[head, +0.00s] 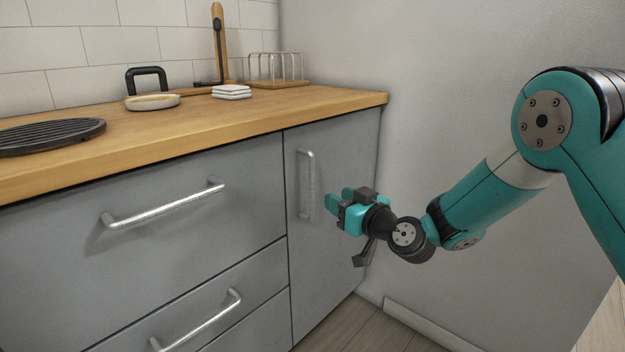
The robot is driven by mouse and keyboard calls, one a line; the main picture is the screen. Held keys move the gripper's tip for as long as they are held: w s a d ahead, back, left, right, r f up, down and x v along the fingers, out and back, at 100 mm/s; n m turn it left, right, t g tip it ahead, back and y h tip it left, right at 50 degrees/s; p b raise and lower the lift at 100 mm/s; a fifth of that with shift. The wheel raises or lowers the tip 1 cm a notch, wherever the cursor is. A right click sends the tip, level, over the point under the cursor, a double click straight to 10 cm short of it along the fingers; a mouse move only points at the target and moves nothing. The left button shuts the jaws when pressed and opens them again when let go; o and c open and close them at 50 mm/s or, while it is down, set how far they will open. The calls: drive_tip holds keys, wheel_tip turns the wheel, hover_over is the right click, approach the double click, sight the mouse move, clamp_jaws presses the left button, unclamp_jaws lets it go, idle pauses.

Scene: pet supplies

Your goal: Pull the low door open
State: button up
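The low door (335,260) is a narrow grey cabinet front at the right end of the counter, and it is closed. Its vertical silver bar handle (306,185) is near the door's upper left side. My gripper (333,202) is just right of the handle in the picture, with its teal fingers pointing toward it. The two fingers look apart, with nothing seen between them. The handle shows whole and no finger is around it. I cannot tell exactly how far the fingertips are from the door.
Grey drawers with silver bar handles (165,208) are left of the door. The wooden countertop (225,112) holds a black ribbed plate (50,136), a shallow dish (152,102), white coasters (231,91) and a wire rack (277,70). A wall (450,110) stands to the right. Floor shows below.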

sight(313, 184)
drive_tip(key=x, duration=1)
drive_tip(key=shift+w+a, duration=0.2)
drive_tip(key=shift+w, duration=0.1)
